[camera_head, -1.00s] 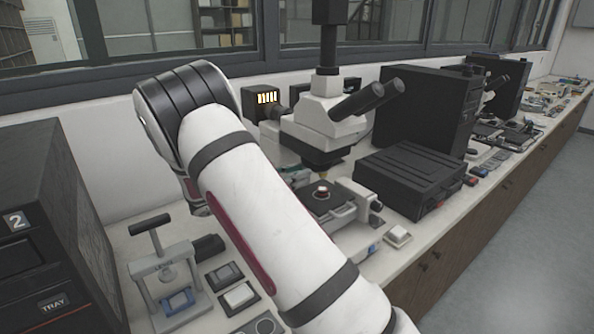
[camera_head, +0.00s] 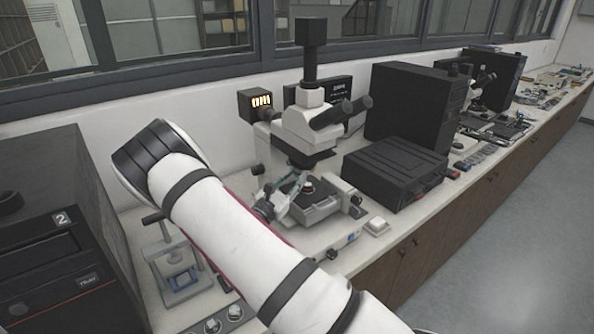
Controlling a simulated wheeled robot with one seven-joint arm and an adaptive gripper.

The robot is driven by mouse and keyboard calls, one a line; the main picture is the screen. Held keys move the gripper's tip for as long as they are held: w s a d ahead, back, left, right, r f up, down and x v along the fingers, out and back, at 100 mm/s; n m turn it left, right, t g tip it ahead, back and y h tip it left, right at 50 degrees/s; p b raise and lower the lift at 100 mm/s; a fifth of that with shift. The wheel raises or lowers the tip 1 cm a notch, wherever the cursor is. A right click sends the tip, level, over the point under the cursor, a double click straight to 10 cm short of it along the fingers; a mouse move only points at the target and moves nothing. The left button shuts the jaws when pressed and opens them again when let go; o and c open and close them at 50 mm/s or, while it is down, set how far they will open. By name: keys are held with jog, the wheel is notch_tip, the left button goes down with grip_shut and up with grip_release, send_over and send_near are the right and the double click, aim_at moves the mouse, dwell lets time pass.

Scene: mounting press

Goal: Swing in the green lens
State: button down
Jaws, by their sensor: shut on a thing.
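The white microscope (camera_head: 299,123) stands on the bench, its dark stage (camera_head: 318,205) below the head. A small round sample (camera_head: 307,187) sits on the stage. The dark lens area (camera_head: 301,160) under the head is small and in shadow; I cannot pick out the green lens or tell which lens points down. My gripper (camera_head: 290,188) shows small and partly covered, left of the stage and below the head. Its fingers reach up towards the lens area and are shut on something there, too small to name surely. My white arm hides the bench in front.
A black flat case (camera_head: 395,172) and a tall black box (camera_head: 410,110) stand right of the microscope. A small hand press (camera_head: 180,275) and a black machine marked 2 (camera_head: 60,235) are at the left.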

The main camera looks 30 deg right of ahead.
jog(key=n+t+p, duration=0.1)
jog(key=s+n+t+y+p, duration=0.1)
jog(key=t, duration=0.1)
jog(key=shift+s+d+r, duration=0.1)
jog(key=shift+d+r, duration=0.1)
jog(key=shift+d, duration=0.2)
jog(key=n+t+y+p, duration=0.1)
jog(key=t, duration=0.1)
jog(key=n+t+y+p, duration=0.1)
jog(key=shift+s+d+f+n+t, duration=0.15)
jog(key=shift+d+f+n+t, duration=0.05)
jog(key=shift+d+n+t, duration=0.2)
jog(key=shift+d+f+n+t+y+p, duration=0.1)
jog(key=shift+d+n+t+y+p, duration=0.05)
jog(key=shift+n+t+y+p, duration=0.75)
jog(key=shift+w+t, duration=0.2)
jog(key=shift+t, duration=0.2)
jog(key=c, duration=1.5)
grip_release()
jog(key=shift+o, duration=0.2)
jog(key=shift+s+f, duration=0.15)
jog(key=v, duration=1.2)
